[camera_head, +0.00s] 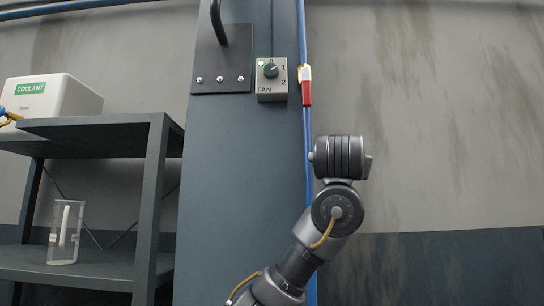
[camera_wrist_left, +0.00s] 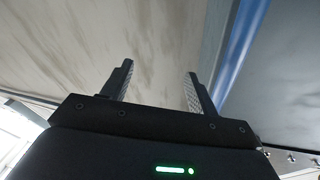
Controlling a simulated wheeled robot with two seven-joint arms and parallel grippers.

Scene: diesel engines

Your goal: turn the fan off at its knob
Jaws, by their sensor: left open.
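The grey fan switch box (camera_head: 272,93), marked FAN, is on the dark column, with the marks 0, 1 and 2 around its dark knob (camera_head: 270,71). The knob's pale pointer seems to aim up and right, toward 1. A small greenish lamp (camera_head: 262,63) is at its upper left. My left arm rises from the bottom, its wrist below and right of the box, apart from it. Its fingers are hidden in the head view. In the left wrist view my left gripper (camera_wrist_left: 158,72) is open and empty.
A blue pipe (camera_head: 308,125) runs down the column's right edge, with a red and white piece (camera_head: 306,87) beside the box. A plate with a black handle (camera_head: 222,82) is at its left. A shelf (camera_head: 90,130) holds a white COOLANT box (camera_head: 52,100) and a clear container (camera_head: 65,235).

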